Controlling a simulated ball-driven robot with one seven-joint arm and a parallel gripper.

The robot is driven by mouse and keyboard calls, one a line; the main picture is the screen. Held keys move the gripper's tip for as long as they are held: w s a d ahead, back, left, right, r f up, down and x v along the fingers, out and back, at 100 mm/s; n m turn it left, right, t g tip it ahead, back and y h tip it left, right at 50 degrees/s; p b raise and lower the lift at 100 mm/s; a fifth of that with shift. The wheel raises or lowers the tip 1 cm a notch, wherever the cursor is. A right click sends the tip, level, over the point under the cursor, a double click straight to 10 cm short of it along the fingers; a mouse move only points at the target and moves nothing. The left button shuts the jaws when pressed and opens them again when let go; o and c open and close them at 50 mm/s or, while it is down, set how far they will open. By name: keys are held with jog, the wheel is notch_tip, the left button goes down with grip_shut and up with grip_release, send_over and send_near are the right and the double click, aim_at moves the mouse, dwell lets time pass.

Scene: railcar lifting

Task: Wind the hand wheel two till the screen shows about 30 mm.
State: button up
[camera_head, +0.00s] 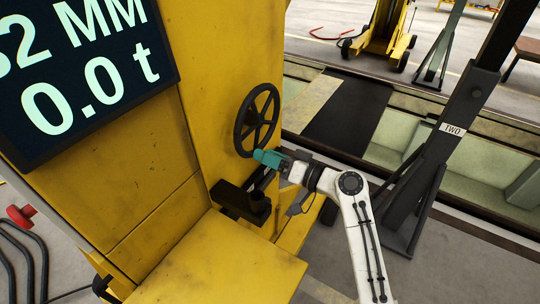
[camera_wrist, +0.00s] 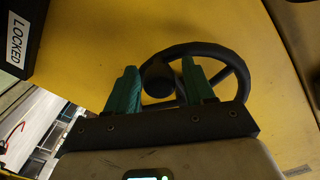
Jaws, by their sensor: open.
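The black spoked hand wheel (camera_head: 239,122) is mounted on the side of the yellow lifting column. My gripper (camera_head: 262,157), with teal fingers, is at the wheel's lower rim in the head view. In the wrist view the wheel (camera_wrist: 238,76) lies beyond my open gripper (camera_wrist: 158,82), and its dark round knob or hub (camera_wrist: 157,78) shows between the two fingers. I cannot tell whether the fingers touch it. The screen (camera_head: 90,75) at upper left is cut off; it reads "32 MM", with any digits further left out of view, and "0.0 t" below.
A black bracket (camera_head: 240,203) juts from the yellow column (camera_head: 140,190) below the wheel. A dark stand labelled "TWO" (camera_head: 452,129) rises right of my arm. A "LOCKED" label (camera_wrist: 17,40) shows in the wrist view. A red valve-like part (camera_head: 20,215) and black hoses lie at lower left.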

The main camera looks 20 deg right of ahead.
grip_shut()
dwell(0.5)
